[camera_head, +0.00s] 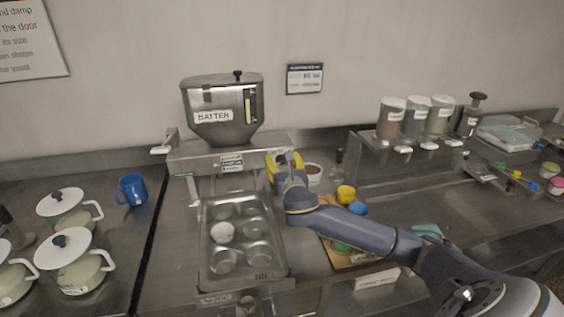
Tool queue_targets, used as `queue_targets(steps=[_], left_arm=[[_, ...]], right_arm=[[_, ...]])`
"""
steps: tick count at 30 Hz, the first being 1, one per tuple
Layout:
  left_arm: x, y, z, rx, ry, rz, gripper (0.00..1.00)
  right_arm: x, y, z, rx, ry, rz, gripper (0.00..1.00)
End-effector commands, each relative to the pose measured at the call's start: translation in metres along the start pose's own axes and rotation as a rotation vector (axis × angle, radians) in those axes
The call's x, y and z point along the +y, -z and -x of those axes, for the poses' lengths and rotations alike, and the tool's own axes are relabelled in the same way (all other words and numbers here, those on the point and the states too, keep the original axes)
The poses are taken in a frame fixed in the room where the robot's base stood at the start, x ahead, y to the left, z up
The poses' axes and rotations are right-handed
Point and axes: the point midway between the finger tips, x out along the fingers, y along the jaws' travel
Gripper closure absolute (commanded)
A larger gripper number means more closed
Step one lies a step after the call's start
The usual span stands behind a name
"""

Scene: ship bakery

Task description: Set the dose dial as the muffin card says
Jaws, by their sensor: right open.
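The batter hopper (222,110) is a steel tank labelled BATTER on a metal stand, with a narrow level window at its right. A small dark-framed card (304,79) hangs on the wall to its right; its print is too small to read surely. My right gripper (283,161) is open at the right end of the hopper's stand, with yellow parts around its tip. The dose dial cannot be made out and may be hidden behind the gripper. A small label plate (231,162) is on the stand's front. My left gripper is out of view.
A muffin tin (240,272) lies below the hopper, with something pale in one cup. White lidded pots (78,268) and a blue mug (132,189) stand left. Several lidded jars (391,118) sit on the right shelf. Coloured cups (346,193) stand near my right forearm.

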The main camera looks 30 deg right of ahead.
Motion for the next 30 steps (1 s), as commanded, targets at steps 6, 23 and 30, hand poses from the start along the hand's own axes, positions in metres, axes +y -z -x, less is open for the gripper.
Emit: queue_targets(steps=[6,23,30], left_arm=[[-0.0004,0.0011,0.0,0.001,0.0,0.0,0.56],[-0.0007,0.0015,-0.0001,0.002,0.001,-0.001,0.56],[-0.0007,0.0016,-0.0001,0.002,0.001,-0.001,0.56]], right_arm=[[0.0002,-0.0001,-0.0004,0.0,0.0,0.0,0.42],[0.0,-0.0001,-0.0003,0.0,0.0,0.0,0.98],[-0.0002,-0.0006,-0.0004,-0.001,0.001,0.0,1.0]])
